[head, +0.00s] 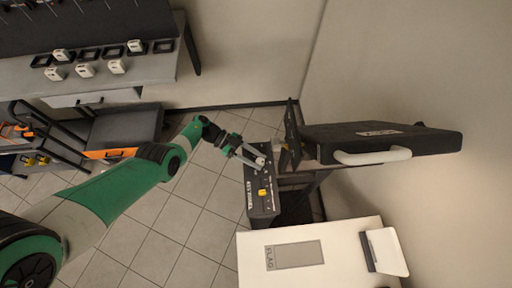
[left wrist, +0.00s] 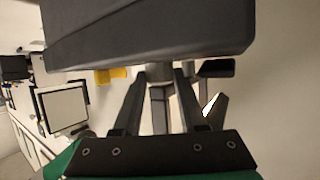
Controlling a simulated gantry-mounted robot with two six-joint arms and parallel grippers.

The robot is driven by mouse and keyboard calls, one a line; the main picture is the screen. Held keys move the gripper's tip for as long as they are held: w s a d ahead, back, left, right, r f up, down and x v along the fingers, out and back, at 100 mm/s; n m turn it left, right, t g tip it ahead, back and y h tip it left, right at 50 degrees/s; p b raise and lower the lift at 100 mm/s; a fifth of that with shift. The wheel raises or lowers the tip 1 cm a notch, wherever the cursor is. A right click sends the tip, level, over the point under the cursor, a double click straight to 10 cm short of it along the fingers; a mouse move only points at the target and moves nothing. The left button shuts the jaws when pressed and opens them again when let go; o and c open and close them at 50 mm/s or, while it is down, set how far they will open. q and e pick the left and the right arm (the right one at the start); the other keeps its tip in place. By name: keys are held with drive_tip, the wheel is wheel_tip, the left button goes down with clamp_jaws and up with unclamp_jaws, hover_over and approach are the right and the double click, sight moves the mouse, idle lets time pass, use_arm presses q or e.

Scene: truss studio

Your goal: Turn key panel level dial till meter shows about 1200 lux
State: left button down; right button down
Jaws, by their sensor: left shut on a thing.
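The key panel is a dark box (head: 262,205) on a stand in the middle of the head view, with white lettering, a yellow knob (head: 263,192) and small controls on its face. My left gripper (head: 258,162) is at the far end of that face, shut on a dial. In the left wrist view the fingers of my left gripper (left wrist: 160,88) close on both sides of a grey round dial (left wrist: 159,72) under the dark panel body (left wrist: 145,30). The dial's marking is hidden. No lux reading can be made out. My right gripper is not in view.
A large dark panel light (head: 400,143) with a white handle (head: 373,157) stands close right of the key panel. A white table (head: 340,230) with a grey rectangle marked FLAG (head: 293,255) and a white tilted stand (head: 384,250) is nearby. A bench (head: 150,78) stands back left.

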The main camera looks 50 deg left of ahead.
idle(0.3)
use_arm(q)
drive_tip(key=shift+c, duration=2.3)
unclamp_jaws()
drive_tip(key=v, duration=1.1)
drive_tip(key=shift+s+a, duration=0.2)
